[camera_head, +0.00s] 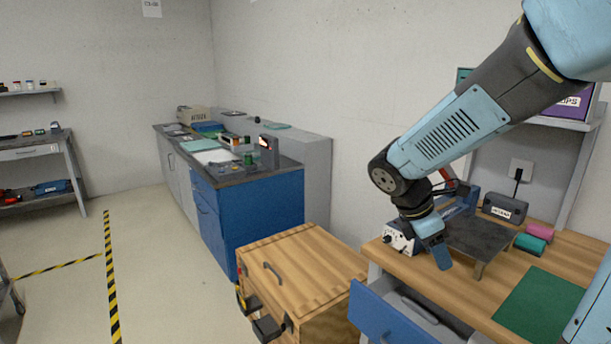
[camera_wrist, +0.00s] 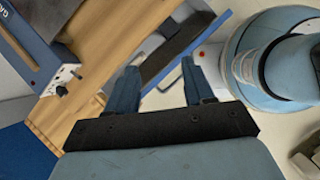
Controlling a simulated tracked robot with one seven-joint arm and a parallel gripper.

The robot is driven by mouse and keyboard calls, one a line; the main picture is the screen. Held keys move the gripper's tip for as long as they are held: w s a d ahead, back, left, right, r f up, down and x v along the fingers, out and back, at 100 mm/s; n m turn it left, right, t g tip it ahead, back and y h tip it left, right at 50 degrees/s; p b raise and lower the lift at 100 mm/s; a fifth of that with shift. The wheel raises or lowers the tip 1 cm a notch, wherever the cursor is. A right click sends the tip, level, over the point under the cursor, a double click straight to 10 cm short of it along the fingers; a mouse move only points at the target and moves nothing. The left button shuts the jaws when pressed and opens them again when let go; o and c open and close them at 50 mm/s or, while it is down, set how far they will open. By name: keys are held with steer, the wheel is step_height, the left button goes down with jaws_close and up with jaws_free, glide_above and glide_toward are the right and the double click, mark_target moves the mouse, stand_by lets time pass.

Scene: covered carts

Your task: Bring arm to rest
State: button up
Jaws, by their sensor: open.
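My arm (camera_head: 460,125) reaches in from the upper right of the head view and bends down over the workbench (camera_head: 545,235). My gripper (camera_head: 440,262) points down near the bench's front edge, beside a white-fronted device. In the wrist view my gripper (camera_wrist: 162,82) has its two blue fingers spread apart with nothing between them. In the head view this drawer (camera_head: 385,318) sticks out under the bench top.
A wooden cart (camera_head: 295,262) with a lid handle stands left of the bench. A blue cabinet (camera_head: 255,210) with a cluttered top is behind it. A green mat (camera_head: 540,300), pink and teal rolls and a grey box (camera_head: 505,207) lie on the bench.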

steer(key=s+a+r+m+t+y, duration=0.1)
steer(key=s+r+m+t+y, duration=0.1)
steer(key=s+r+m, duration=0.3)
steer(key=s+a+r+m+t+y, duration=0.2)
steer(key=s+r+m+t+y, duration=0.1)
steer(key=m, duration=1)
steer(key=s+r+y, duration=0.1)
steer(key=s+r, duration=0.1)
steer(key=shift+s, duration=0.4)
steer(key=shift+c, duration=0.2)
